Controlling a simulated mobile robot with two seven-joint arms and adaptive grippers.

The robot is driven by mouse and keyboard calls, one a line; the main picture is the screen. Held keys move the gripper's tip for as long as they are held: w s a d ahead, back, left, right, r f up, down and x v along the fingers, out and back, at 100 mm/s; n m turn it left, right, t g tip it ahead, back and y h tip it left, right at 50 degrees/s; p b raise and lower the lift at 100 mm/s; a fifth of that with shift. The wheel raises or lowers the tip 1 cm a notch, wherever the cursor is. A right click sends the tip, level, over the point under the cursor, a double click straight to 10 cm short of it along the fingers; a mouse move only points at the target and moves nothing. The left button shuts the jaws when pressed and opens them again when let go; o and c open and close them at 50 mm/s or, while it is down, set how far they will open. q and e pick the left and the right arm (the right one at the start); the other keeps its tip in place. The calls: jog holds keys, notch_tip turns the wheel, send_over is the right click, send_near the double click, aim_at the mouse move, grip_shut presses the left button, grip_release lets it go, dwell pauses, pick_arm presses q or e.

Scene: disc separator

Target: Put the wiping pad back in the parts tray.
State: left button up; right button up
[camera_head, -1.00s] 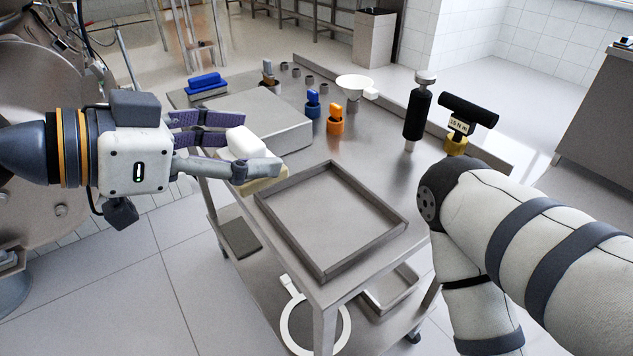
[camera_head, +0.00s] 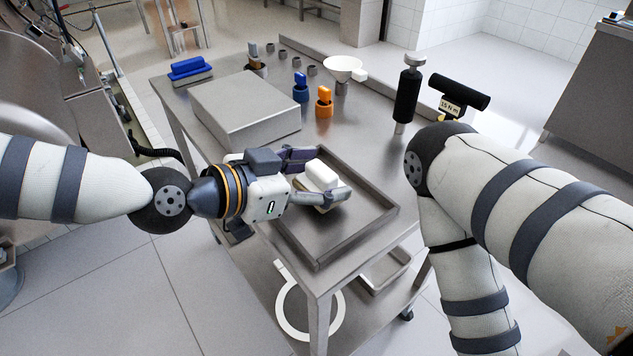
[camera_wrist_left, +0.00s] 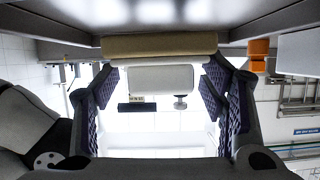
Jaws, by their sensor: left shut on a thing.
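The wiping pad (camera_head: 322,178) has a white grip block and a tan pad face on its underside. My left gripper (camera_head: 318,185) is shut on its white block and holds it over the parts tray (camera_head: 376,222), a shallow grey metal tray on the cart top. In the left wrist view the white block (camera_wrist_left: 160,78) sits between the purple-padded fingers, with the tan pad layer (camera_wrist_left: 160,45) beyond it. I cannot tell whether the pad touches the tray floor. My right arm shows at the right, but its gripper is out of view.
A steel box (camera_head: 245,112) stands left of the tray, with a blue brush (camera_head: 188,70) behind it. The rest of the tray looks empty.

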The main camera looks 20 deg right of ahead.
pick_arm(q)
jog(key=shift+f, duration=0.95)
jog(key=shift+r, duration=0.1)
jog(key=o, duration=2)
jog(key=shift+c, duration=0.2)
